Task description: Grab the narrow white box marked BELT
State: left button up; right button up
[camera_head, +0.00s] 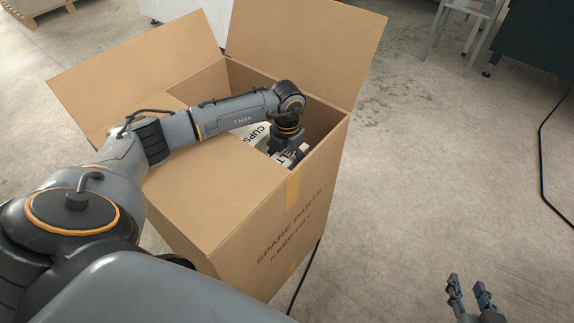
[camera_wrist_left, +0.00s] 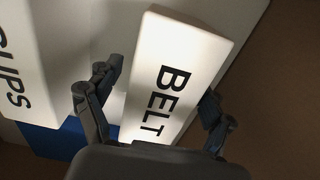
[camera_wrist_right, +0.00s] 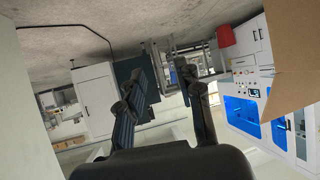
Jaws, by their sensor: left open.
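The narrow white box marked BELT (camera_wrist_left: 182,62) stands inside the big cardboard box, its lettered top face seen in the left wrist view. In the head view only a bit of it (camera_head: 291,158) shows beside my arm. My left gripper (camera_wrist_left: 155,100) is open, with one finger on each side of the BELT box. I cannot tell whether the fingers touch it. The same gripper (camera_head: 287,151) reaches down into the cardboard box in the head view. My right gripper (camera_head: 470,290) is open and empty over the floor at the lower right; it also shows in the right wrist view (camera_wrist_right: 160,75).
The open cardboard box (camera_head: 295,215) has raised flaps (camera_head: 305,45) and walls around my left gripper. A white CUPS box (camera_wrist_left: 22,60) stands left of the BELT box, with something blue (camera_wrist_left: 50,138) below it. The floor (camera_head: 440,170) to the right is mostly clear.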

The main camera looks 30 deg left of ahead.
pick_arm(q)
jog(key=c, duration=1.4)
